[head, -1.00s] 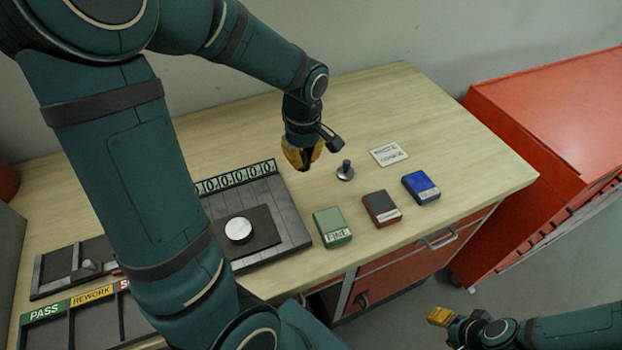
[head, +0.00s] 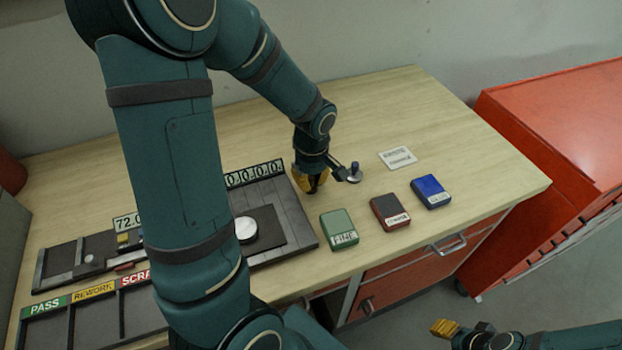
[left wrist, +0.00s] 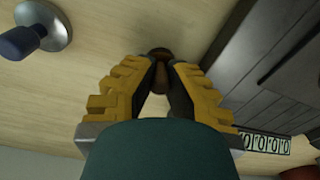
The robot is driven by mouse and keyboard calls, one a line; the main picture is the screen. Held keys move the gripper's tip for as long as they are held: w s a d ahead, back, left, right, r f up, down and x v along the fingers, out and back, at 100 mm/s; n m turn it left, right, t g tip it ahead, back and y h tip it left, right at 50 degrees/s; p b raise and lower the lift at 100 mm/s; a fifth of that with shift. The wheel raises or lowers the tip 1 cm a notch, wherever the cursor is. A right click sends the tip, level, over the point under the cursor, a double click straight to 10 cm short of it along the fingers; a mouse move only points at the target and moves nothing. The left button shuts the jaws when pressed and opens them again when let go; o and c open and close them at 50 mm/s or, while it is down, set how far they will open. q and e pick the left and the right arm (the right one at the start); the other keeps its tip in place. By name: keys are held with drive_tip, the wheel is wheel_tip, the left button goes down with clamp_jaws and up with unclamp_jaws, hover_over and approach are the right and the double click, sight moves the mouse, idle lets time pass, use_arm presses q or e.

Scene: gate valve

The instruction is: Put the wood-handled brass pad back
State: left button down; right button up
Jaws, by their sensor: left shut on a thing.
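My left gripper (head: 310,182) is low at the tabletop, just right of the black scale-like block. In the left wrist view its yellow fingers (left wrist: 162,82) are shut on a brown wooden handle (left wrist: 160,55), which I take for the wood-handled brass pad. The brass part is hidden, and I cannot tell whether it touches the table. A blue-handled pad with a silvery round base (head: 354,176) stands close to the right of the gripper, and shows in the left wrist view (left wrist: 42,30). My right gripper (head: 445,328) is off the table's front; its opening is unclear.
Green (head: 339,229), dark red (head: 390,212) and blue (head: 431,191) labelled blocks line the front right. A white card (head: 398,158) lies behind them. The dark block (head: 296,228) carries a silver disc (head: 246,230). PASS and REWORK bins (head: 45,329) are front left. The back right tabletop is clear.

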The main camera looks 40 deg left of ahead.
sight(312, 179)
use_arm(q)
drive_tip(key=c, duration=1.1)
unclamp_jaws()
drive_tip(key=shift+c, duration=0.2)
drive_tip(key=shift+r, duration=0.2)
wheel_tip(312, 179, up, 12)
drive_tip(key=p, duration=0.2)
drive_tip(key=shift+d, duration=0.2)
drive_tip(key=shift+f, duration=0.15)
